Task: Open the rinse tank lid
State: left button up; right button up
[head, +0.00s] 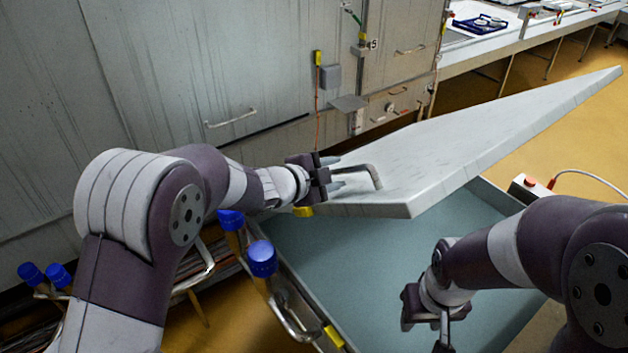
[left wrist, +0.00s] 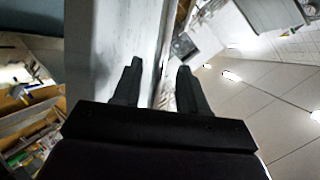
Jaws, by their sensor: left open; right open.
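The rinse tank lid (head: 440,150) is a pale grey slab, raised and tilted over the tank, its far right end high. A bent metal handle (head: 372,175) stands on its near left part. The rinse tank (head: 296,293) is partly uncovered, with a blue-green interior. My left gripper (head: 350,174) is open beside the handle, at the lid's left edge; whether it touches is unclear. In the left wrist view the open fingers (left wrist: 160,78) are in front of the pale lid (left wrist: 108,50). My right gripper (head: 430,322) is open and empty above the tank's near right part.
Blue-capped posts (head: 262,260) stand at the tank's left side. A grey cabinet wall (head: 180,70) is behind my left arm. A box with a red button (head: 524,188) sits at the tank's right. A long counter (head: 520,38) runs at the back right.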

pick_arm(q)
jog(key=b+v, duration=0.1)
jog(key=v, duration=0.8)
jog(key=shift+s+a, duration=0.1)
